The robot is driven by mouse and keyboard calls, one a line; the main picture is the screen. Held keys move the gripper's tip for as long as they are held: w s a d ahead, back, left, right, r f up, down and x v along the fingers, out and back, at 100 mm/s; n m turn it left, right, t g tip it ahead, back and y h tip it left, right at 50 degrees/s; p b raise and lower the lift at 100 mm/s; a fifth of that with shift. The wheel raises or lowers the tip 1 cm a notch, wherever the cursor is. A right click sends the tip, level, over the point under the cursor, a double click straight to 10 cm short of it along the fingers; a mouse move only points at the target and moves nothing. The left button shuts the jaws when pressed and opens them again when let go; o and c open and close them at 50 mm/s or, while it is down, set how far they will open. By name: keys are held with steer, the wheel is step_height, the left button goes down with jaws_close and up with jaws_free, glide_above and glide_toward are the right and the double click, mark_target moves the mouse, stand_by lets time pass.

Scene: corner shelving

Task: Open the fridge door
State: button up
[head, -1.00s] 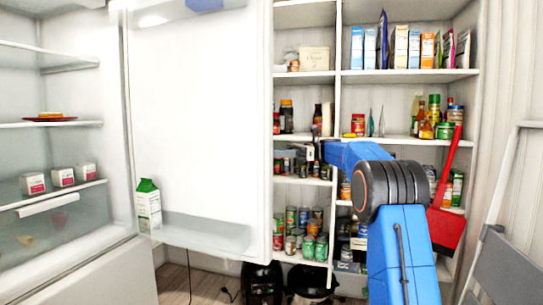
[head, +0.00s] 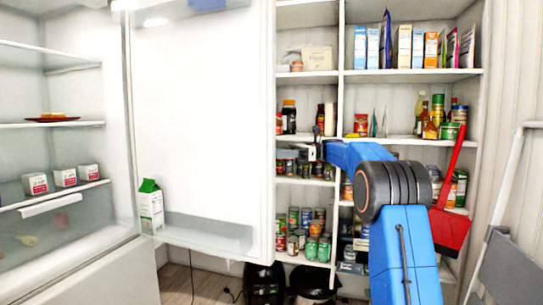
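The fridge door (head: 200,115) stands wide open, its white inner side facing me. A milk carton (head: 151,206) with a green top stands in the door's lower bin (head: 215,236). The fridge interior (head: 60,150) shows at the left, with glass shelves holding several small white cartons (head: 65,177) and a dark red plate (head: 52,118) with food on it. My blue arm reaches in from the lower right. My gripper (head: 312,145) is just right of the door's free edge, in front of the shelving. Its fingers are small and partly unclear, and I cannot tell whether they touch the door.
Corner shelving (head: 410,75) with boxes, bottles and several cans (head: 300,220) stands behind my arm. A red dustpan (head: 449,230) hangs at the right, near a folding ladder (head: 500,245). Dark bins (head: 264,283) stand on the floor below the shelves.

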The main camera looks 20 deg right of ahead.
steer(key=shift+r, duration=0.25)
stand_by(0.6)
steer(key=shift+s, duration=0.1)
